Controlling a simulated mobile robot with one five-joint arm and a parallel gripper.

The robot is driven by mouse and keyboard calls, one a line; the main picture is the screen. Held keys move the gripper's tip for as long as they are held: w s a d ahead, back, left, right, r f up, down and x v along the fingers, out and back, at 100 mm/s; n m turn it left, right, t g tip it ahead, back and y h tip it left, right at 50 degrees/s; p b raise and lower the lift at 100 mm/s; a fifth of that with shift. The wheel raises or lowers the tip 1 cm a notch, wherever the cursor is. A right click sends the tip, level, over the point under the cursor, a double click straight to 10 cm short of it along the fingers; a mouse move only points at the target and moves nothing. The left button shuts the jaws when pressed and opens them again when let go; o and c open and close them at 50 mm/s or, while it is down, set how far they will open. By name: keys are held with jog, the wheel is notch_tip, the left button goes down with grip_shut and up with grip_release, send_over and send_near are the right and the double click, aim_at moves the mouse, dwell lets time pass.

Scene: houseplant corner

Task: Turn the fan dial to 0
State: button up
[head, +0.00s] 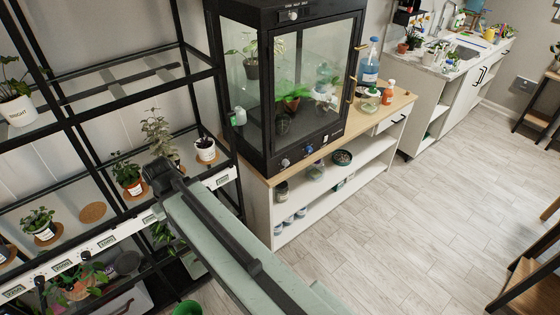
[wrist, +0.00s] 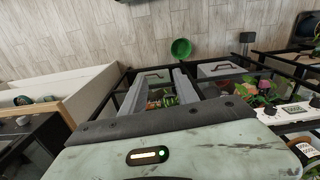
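A black-framed glass plant cabinet (head: 265,95) stands on a wooden-topped stand in the head view. A white dial (head: 292,15) sits on its top front panel. A pale knob (head: 285,162) and a blue knob (head: 309,149) sit on its bottom front strip. Labels are too small to read, so I cannot tell which is the fan dial or where it points. My gripper (wrist: 160,75) is open and empty in the wrist view, its two grey fingers apart, well away from these knobs.
A black shelf rack (head: 110,90) with potted plants and white labelled strips stands left of the cabinet. Bottles, including a blue-capped one (head: 370,60), stand on the stand's top (head: 398,100). A green bowl-like object (wrist: 181,48) lies on the floor. Wooden floor (head: 430,210) at right is clear.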

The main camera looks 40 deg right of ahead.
jog(key=o, duration=0.3)
jog(key=w+d+f+m+t+y+b, duration=0.3)
jog(key=w+d+f+m+t+b, duration=0.15)
jog(key=d+f+m+b, duration=0.6)
jog(key=w+d+f+m+t+y+b, duration=0.25)
jog(key=w+d+f+m+b, duration=0.4)
jog(key=b, duration=0.65)
jog(key=m+t+h+b, duration=0.95)
jog(key=m+b, duration=0.65)
jog(key=m, duration=0.7)
send_near(287, 164)
jog(key=shift+t+y, duration=0.65)
jog(key=shift+y, duration=0.25)
jog(key=w, duration=0.2)
jog(key=w+d, duration=0.1)
jog(key=w, duration=0.2)
jog(key=w+d+f, duration=0.1)
jog(key=w, duration=0.2)
jog(key=shift+w+d, duration=0.15)
jog(key=shift+d, duration=0.05)
grip_shut()
